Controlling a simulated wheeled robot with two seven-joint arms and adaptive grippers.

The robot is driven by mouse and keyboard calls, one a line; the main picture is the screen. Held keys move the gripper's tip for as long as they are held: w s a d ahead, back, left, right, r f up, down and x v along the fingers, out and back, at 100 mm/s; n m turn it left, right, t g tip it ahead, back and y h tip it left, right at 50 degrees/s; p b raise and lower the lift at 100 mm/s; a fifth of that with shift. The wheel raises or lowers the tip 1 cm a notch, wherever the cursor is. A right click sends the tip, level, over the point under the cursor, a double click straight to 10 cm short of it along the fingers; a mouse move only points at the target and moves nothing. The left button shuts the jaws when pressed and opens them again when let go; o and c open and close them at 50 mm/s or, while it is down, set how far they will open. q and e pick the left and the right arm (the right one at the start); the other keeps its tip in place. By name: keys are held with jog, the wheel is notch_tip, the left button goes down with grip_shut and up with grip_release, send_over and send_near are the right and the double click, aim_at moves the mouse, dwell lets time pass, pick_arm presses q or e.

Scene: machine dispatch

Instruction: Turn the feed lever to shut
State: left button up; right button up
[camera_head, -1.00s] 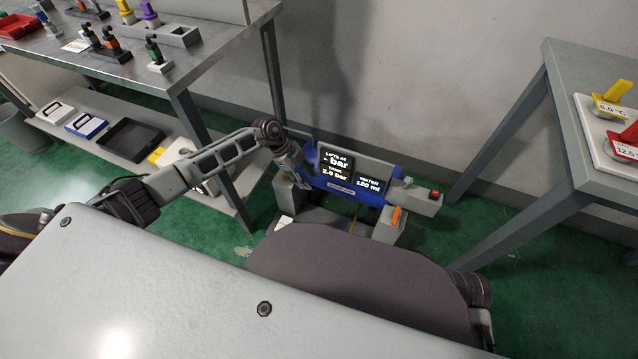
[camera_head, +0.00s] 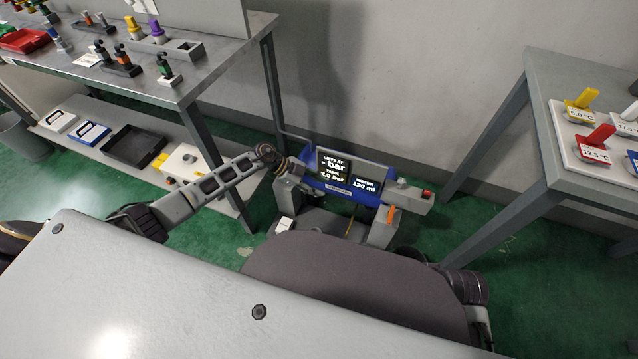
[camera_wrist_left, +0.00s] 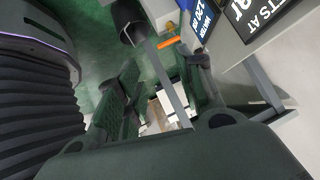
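A low machine with a blue display panel (camera_head: 348,187) stands on the floor in the middle of the head view. An orange lever-like piece (camera_head: 391,215) sits on its right grey post; it also shows in the wrist view (camera_wrist_left: 168,42). I cannot tell for sure that it is the feed lever. My left gripper (camera_head: 290,166) is at the panel's left side, partly hidden by its own wrist. In the wrist view its fingers (camera_wrist_left: 160,95) are apart, with nothing clearly held between them. The orange piece lies beyond the fingers. My right gripper is not in view.
A red button (camera_head: 428,194) is at the machine's right end. Another table (camera_head: 555,75) with yellow and red tagged pieces stands at the right. Green floor lies between.

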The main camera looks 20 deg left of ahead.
pick_arm(q)
jog(key=shift+d+r+n+t+h+p, duration=0.35)
jog(key=shift+d+n+t+h+p, duration=0.25)
jog(key=shift+t+p, duration=0.45)
jog(key=shift+a, duration=0.15)
